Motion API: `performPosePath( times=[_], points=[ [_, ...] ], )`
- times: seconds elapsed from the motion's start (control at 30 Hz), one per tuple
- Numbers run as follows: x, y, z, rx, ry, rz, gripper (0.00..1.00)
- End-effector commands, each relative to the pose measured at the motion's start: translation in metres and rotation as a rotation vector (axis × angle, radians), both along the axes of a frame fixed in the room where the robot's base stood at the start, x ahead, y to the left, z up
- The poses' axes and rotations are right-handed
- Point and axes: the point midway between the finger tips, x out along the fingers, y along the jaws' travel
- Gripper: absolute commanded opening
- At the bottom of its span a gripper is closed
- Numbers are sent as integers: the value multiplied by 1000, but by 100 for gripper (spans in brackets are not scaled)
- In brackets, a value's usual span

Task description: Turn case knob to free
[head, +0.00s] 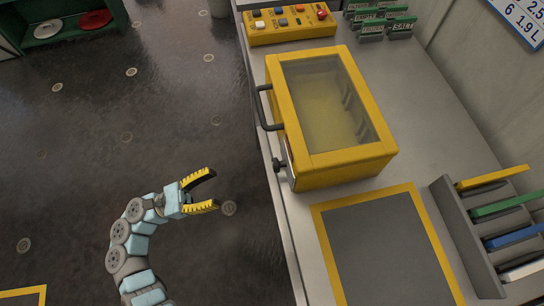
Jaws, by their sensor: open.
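The yellow case (346,165) with a clear window in its lid sits on the grey counter, and its lid looks closed. A dark bar handle (263,108) is on its left side. The dark case knob (281,168) sits low on that same side, near the front corner, on a pale plate. Its exact setting is too small to read. My gripper (212,188) is open and empty, over the floor to the left of the counter. Its fingers point right toward the knob, clearly apart from it.
A yellow button box (288,38) stands behind the case. A yellow-framed dark mat (385,250) lies in front of it. A grey rack (458,230) with coloured-handled items is at right. Green labelled blocks (400,28) are at the back. Floor between gripper and counter is clear.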

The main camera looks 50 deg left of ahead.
Motion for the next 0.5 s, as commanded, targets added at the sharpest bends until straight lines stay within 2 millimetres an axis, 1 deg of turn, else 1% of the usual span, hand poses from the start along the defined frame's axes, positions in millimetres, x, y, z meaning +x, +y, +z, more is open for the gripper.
performPosePath(
  times=[0.17,0.37,0.5],
  points=[
    [3,-4,1,15,5,1,63],
    [20,-13,12,15,2,-1,63],
    [36,-19,14,13,6,-1,63]
  ],
)
